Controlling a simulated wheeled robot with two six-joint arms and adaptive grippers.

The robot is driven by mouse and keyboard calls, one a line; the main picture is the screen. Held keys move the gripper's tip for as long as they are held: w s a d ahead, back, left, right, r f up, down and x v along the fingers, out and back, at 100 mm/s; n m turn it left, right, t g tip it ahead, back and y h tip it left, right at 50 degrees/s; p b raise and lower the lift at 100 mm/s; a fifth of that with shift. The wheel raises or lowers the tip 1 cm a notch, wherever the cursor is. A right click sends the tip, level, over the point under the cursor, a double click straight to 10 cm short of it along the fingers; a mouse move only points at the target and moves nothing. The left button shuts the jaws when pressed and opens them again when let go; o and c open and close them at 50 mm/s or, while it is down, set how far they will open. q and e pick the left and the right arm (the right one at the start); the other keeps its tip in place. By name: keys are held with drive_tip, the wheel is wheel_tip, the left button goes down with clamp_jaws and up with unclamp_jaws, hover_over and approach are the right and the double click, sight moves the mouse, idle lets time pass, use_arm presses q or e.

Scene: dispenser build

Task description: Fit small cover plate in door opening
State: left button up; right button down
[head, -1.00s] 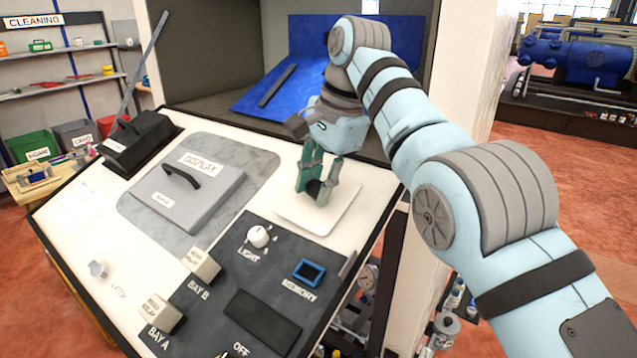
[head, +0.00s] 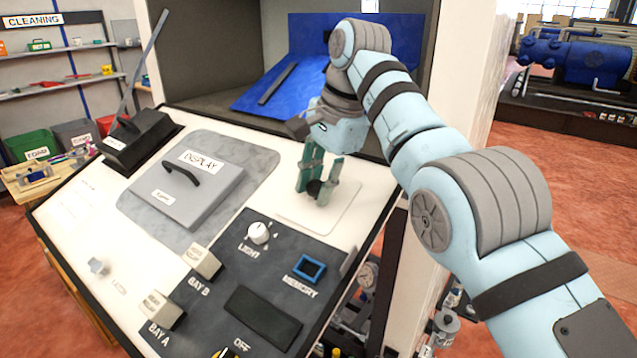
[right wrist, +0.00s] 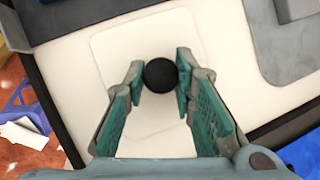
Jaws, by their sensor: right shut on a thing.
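The small cover plate (head: 330,216) is a white square with rounded corners and a round black knob (head: 314,187). It lies at the right of the sloping white panel, and its face looks about level with the panel around it. In the right wrist view the plate (right wrist: 122,40) shows a thin outline around it. My right gripper (head: 318,186) is shut on the black knob, which also shows between the fingers in the right wrist view (right wrist: 160,75). The door opening itself is hidden under the plate. My left gripper is out of view.
A grey display lid (head: 188,186) with a dark handle lies left of the plate. The dark control area (head: 236,272) with a light knob (head: 258,233) and a blue memory frame (head: 308,269) is in front. A blue board (head: 270,92) stands behind in a grey recess.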

drive_tip(key=shift+f, duration=0.25)
drive_tip(key=c, duration=1.2)
unclamp_jaws()
drive_tip(key=shift+c, duration=0.2)
drive_tip(key=shift+d, duration=0.1)
drive_tip(key=shift+w, duration=0.1)
drive_tip(key=o, duration=0.5)
drive_tip(key=shift+w+r, duration=0.1)
drive_tip(key=shift+r, duration=0.05)
drive_tip(key=shift+p+v, duration=1.6)
drive_tip(key=shift+v, duration=1.4)
